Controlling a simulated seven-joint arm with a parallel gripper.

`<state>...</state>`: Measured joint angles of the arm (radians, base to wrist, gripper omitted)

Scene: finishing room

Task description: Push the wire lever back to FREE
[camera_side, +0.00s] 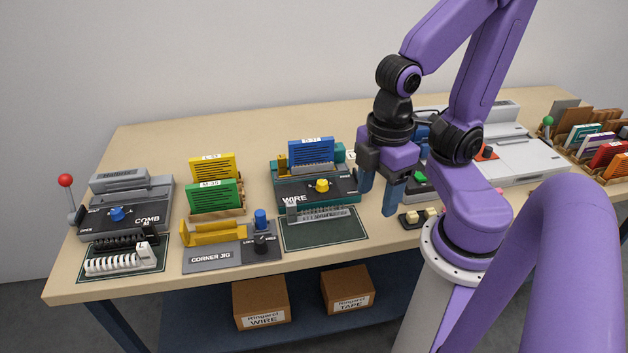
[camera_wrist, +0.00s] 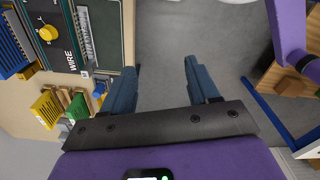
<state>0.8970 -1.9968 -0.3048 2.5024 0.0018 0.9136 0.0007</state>
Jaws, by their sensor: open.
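The WIRE machine (camera_side: 282,183) is a teal unit with a dark top panel and a yellow knob (camera_side: 322,186). A blue booklet (camera_side: 311,151) stands at its back. A small pale round piece (camera_side: 350,156) shows at its right edge, partly behind my gripper; I cannot tell whether it is the wire lever. No FREE marking is readable. My gripper (camera_side: 380,192) is open and empty, just right of the machine, its blue fingers pointing down. In the wrist view, the machine (camera_wrist: 56,45) is at upper left, and the space between my fingertips (camera_wrist: 163,66) is empty.
The COMB machine (camera_side: 125,210) with a red-ball lever (camera_side: 65,181) is at far left. The corner jig (camera_side: 215,246) lies between. A green mat (camera_side: 320,234) lies before the WIRE machine. A white machine (camera_side: 520,155) and book rack (camera_side: 590,145) stand right.

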